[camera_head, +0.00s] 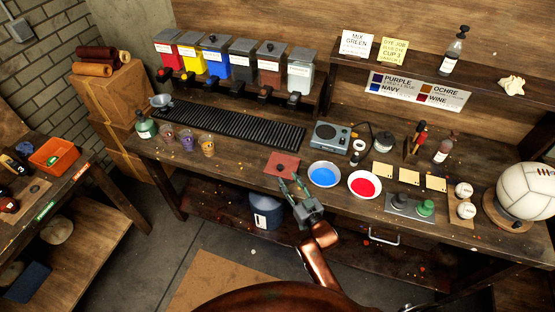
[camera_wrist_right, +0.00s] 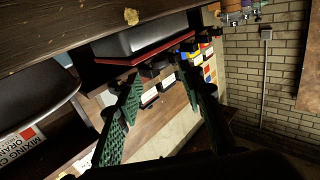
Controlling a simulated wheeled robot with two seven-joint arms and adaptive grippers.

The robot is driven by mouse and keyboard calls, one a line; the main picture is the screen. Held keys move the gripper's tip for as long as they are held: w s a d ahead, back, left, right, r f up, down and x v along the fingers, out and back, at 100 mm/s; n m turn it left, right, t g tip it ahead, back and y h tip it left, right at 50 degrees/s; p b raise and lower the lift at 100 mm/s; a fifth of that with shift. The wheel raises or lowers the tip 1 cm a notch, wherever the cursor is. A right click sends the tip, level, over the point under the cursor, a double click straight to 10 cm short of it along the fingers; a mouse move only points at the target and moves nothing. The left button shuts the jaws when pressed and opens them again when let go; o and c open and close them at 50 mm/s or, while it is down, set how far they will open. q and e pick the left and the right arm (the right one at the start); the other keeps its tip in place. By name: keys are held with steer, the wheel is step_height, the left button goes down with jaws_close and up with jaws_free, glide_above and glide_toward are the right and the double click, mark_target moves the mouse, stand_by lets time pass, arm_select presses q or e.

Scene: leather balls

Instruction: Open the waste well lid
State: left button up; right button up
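No part in view is clearly marked as the waste well lid. A flat dark red square (camera_head: 282,165) with a small dot on it lies on the workbench (camera_head: 240,165); I cannot tell whether it is the lid. My right gripper (camera_head: 289,178) is in front of the bench edge, with its fingertips just below the red square in the head view. Its two green padded fingers stand apart and empty, also in the right wrist view (camera_wrist_right: 160,75). My left gripper is not in view.
A blue bowl (camera_head: 324,174) and a red bowl (camera_head: 364,184) stand right of the gripper. A black ribbed mat (camera_head: 240,129) lies behind. A grey tray (camera_head: 398,208) with knobbed pieces is near the front edge. A bluish bucket (camera_head: 265,211) stands under the bench.

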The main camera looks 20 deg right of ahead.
mark_target(282, 169)
steer(key=shift+w+a, duration=0.15)
steer(key=shift+w, duration=0.8)
steer(key=w, duration=0.2)
steer(key=w+a, duration=0.1)
steer(key=w, duration=0.2)
steer(key=shift+w, duration=0.25)
steer(key=shift+w+a, duration=0.1)
steer(key=shift+w, duration=0.15)
steer(key=c, duration=0.9)
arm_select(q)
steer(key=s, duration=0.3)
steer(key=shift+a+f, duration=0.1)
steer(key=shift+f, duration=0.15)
arm_select(e)
jaws_close()
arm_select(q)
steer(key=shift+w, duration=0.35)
